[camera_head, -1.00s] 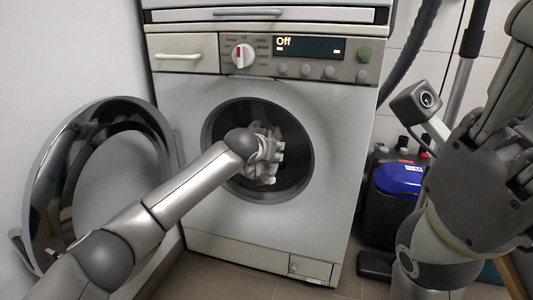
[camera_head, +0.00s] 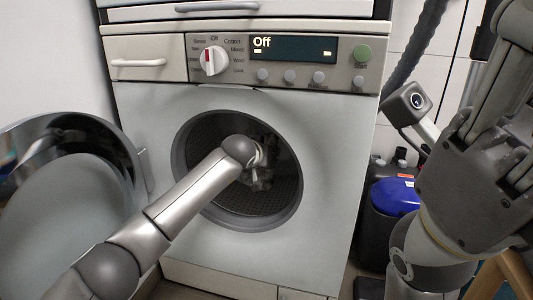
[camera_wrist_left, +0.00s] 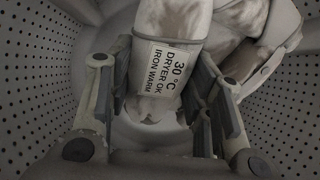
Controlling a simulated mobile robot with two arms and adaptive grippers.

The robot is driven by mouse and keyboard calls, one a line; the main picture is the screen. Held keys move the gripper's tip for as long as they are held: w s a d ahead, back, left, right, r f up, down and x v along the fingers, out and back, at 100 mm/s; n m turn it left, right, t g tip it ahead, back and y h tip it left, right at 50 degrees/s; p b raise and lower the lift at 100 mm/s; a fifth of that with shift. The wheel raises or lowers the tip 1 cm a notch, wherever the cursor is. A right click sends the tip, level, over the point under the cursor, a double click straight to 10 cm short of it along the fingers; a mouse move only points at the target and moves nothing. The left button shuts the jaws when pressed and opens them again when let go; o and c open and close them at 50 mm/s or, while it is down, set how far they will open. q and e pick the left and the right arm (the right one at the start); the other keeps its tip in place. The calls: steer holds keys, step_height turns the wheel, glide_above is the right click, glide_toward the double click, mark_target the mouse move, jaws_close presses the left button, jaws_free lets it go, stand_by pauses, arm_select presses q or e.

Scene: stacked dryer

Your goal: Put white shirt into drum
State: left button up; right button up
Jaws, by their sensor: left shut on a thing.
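The dryer's round opening is uncovered, and the dark perforated drum (camera_head: 245,205) shows inside it. My left arm reaches into the opening, with the left gripper (camera_head: 262,176) inside the drum, partly hidden by its own wrist. In the left wrist view, the drum's perforated wall (camera_wrist_left: 35,85) surrounds the gripper (camera_wrist_left: 165,85). The white shirt (camera_wrist_left: 180,18) lies between and beyond its fingers, with a care label reading "30°C DRYER OK IRON WARM" (camera_wrist_left: 170,65). The left gripper is shut on the shirt. My right gripper (camera_head: 510,185) is at the right foreground, apart from the machine; its fingers are unclear.
The open round door (camera_head: 130,165) stands at the left beside the opening. The control panel (camera_head: 293,48) reads "Off", with a dial (camera_head: 213,60) beside it. A dark container with a blue lid (camera_head: 397,196) stands to the right. Another appliance sits on top.

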arm_select(q)
steer(key=shift+w+f, duration=0.2)
steer(key=shift+f, duration=0.15)
